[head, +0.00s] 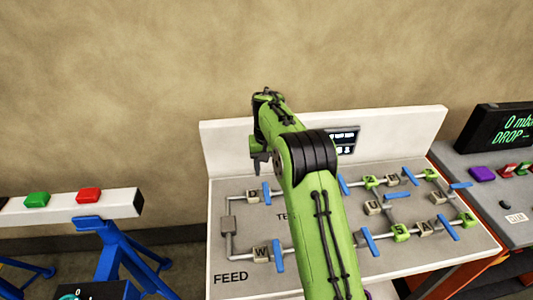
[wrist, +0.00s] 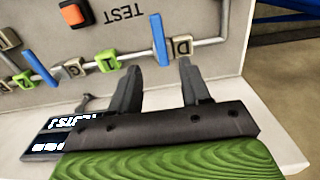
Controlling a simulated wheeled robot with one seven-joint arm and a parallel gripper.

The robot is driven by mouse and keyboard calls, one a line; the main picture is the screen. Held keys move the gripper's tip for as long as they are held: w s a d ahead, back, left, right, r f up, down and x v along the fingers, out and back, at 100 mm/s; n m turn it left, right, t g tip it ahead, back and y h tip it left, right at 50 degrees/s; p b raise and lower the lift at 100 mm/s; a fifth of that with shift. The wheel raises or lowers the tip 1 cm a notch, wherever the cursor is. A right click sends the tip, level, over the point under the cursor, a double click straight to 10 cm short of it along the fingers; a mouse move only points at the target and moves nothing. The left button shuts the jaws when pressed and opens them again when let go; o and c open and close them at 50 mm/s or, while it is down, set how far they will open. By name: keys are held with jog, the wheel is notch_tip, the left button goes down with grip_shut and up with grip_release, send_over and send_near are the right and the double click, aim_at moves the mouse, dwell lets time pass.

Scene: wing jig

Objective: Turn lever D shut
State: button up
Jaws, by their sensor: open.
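Lever D is a blue bar (head: 267,193) at the upper left of the white panel, beside a beige letter tag (head: 252,197). In the wrist view the lever (wrist: 158,38) stands crosswise to its grey pipe, next to the tag reading D (wrist: 181,46). My gripper (head: 259,168) is above the panel's back left part. In the wrist view its two dark fingers (wrist: 160,66) are spread with nothing held between them. The lever appears just beyond the fingertips, between their lines; I cannot tell the exact gap.
Several other blue levers, such as one at the lower left (head: 277,260), stand on the panel (head: 228,290). A small screen (head: 345,140) is on its back wall. An orange button (wrist: 75,13) sits by TEST. My arm hides the panel's middle.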

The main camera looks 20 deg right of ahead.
notch_tip(320, 180, up, 6)
jog(key=shift+f+p, duration=0.1)
jog(key=shift+p, duration=0.35)
jog(key=s+a+r+n+t, duration=0.1)
jog(key=s+a+r+t, duration=0.2)
jog(key=s+r, duration=1)
jog(key=s+a+f+t, duration=0.1)
jog(key=s+f, duration=0.1)
jog(key=s, duration=0.9)
jog(key=s+a+f+n+t, duration=0.1)
jog(key=s+f, duration=0.2)
jog(key=s, duration=0.7)
jog(key=shift+s+a+f+t, duration=0.2)
jog(key=shift+s+a+t, duration=0.1)
jog(key=shift+s, duration=0.1)
